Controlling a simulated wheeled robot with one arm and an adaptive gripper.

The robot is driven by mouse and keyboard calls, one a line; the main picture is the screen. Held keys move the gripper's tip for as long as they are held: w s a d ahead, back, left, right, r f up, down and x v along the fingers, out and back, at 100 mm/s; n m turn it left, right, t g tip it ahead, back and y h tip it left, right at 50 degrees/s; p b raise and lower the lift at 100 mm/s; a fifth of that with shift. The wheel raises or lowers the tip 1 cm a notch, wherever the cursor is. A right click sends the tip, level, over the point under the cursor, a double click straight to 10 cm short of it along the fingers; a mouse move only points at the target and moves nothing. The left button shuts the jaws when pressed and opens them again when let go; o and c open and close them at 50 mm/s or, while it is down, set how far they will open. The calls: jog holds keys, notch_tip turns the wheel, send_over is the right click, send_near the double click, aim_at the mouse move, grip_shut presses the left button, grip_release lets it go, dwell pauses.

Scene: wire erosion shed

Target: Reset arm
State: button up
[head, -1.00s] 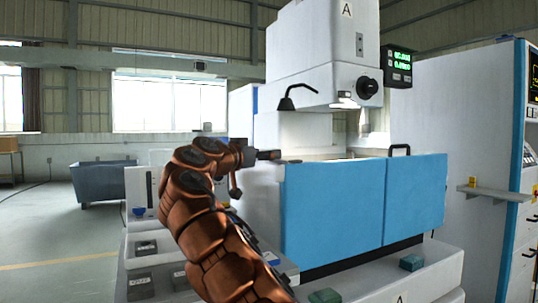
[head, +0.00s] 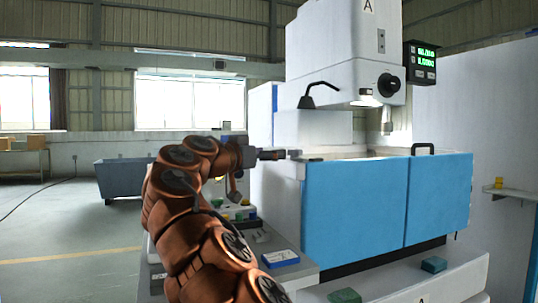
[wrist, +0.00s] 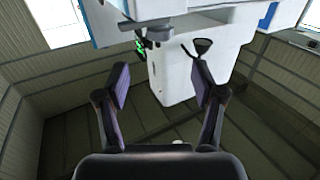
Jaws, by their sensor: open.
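My gripper (head: 279,154) is at the end of my copper-coloured arm, in front of the left edge of the blue-doored machine tank (head: 357,208) in the head view. The wrist view shows my gripper (wrist: 164,92) with its two fingers spread wide and nothing between them. Beyond the fingers that view shows the white machine head (wrist: 185,65) at an odd angle. In the head view the arm is bent, with the forearm pointing right. It hides part of the bench behind it.
A blue tray (head: 280,258) lies on the grey bench beside my arm. Green blocks (head: 433,264) sit on the machine's base ledge. A grey bin (head: 122,178) stands at the back left. A white cabinet with a shelf (head: 515,193) is at the right. The left floor is open.

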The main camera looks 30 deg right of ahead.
jog(key=shift+r, duration=0.1)
dwell(0.3)
jog(key=s+d+f+n+g+y+p, duration=0.25)
jog(key=s+p, duration=0.35)
jog(key=s, duration=0.3)
jog(key=s+d+f+n+g+y+p, duration=0.1)
jog(key=s+d+g+y+p, duration=0.2)
jog(key=s+p, duration=0.5)
jog(key=s+a+f+n+y+p, duration=0.4)
jog(key=s+a+f, duration=0.4)
jog(key=s, duration=0.3)
jog(key=f+y+p, duration=0.1)
jog(key=y, duration=0.1)
jog(key=shift+s+a+f+y+p, duration=0.15)
jog(key=shift+a+f+y+p, duration=0.05)
jog(key=shift+y+p, duration=0.15)
jog(key=s+a+f+n+g+y+p, duration=0.1)
jog(key=s+a+f+n+p, duration=0.1)
jog(key=s+a, duration=0.2)
jog(key=s+a+f+n+y+p, duration=0.2)
jog(key=s+a+f, duration=0.1)
jog(key=s+a, duration=0.2)
jog(key=s+a+f+n+g+y+p, duration=0.1)
jog(key=s+a+f+n+p, duration=0.1)
jog(key=s+a, duration=0.3)
jog(key=shift+s+a+f+g+y, duration=0.1)
jog(key=shift+s+f+g+y, duration=0.25)
jog(key=shift+s, duration=0.25)
jog(key=shift+c, duration=0.2)
